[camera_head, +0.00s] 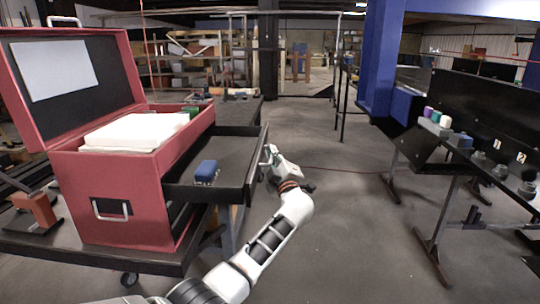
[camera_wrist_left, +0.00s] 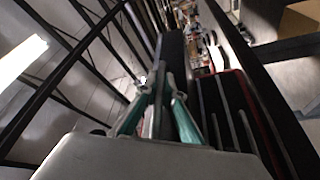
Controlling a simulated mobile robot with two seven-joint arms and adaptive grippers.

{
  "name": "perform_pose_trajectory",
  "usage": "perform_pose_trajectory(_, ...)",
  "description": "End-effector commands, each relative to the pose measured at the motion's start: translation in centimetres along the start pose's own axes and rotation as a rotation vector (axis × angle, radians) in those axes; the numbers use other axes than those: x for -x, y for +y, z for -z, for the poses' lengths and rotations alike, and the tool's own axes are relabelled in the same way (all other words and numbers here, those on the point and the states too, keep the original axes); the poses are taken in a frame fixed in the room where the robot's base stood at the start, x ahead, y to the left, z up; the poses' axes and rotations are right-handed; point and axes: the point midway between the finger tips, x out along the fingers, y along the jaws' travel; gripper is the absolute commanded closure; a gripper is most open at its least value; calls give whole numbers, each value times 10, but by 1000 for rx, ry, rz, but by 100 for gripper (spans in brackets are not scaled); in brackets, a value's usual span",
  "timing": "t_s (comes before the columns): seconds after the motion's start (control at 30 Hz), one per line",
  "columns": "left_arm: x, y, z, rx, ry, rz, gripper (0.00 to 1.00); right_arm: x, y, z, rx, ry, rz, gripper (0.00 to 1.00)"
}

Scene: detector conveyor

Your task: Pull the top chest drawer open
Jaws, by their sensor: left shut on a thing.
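The red chest (camera_head: 115,190) stands on a dark wheeled table with its lid (camera_head: 75,75) raised. Its top drawer (camera_head: 225,150) is slid out to the right, so the dark inside shows. A blue-topped item (camera_head: 206,171) lies in it. My left gripper (camera_head: 268,154) is at the outer face of the drawer front, shut on the drawer handle, which it mostly hides. In the left wrist view the teal fingers (camera_wrist_left: 158,98) are close together on a thin part by the dark drawer front. My right gripper is not in view.
A white block (camera_head: 125,132) and a green item sit in the chest's open top. The dark table (camera_head: 120,258) carries an orange-brown tool (camera_head: 38,208). At right stands a black conveyor bench (camera_head: 500,170) with small coloured items. The floor between is clear.

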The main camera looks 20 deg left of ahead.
Motion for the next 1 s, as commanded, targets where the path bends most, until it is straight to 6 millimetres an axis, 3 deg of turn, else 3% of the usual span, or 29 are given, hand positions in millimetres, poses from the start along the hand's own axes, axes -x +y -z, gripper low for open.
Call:
perform_pose_trajectory(0.13, 0, -2, 0, 0, -1, 2, 100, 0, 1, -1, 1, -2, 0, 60)
perform_pose_trajectory(0.17, 0, -2, 0, 0, 0, 2, 87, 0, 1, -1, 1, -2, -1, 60)
perform_pose_trajectory(0.2, 0, -2, 0, 0, 0, 2, 85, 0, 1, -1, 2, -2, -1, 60)
perform_pose_trajectory(0.57, 3, -1, 0, 0, -1, 1, 85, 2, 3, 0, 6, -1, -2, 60)
perform_pose_trajectory(1.0, 60, -2, -1, 3, -2, 3, 85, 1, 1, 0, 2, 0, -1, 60)
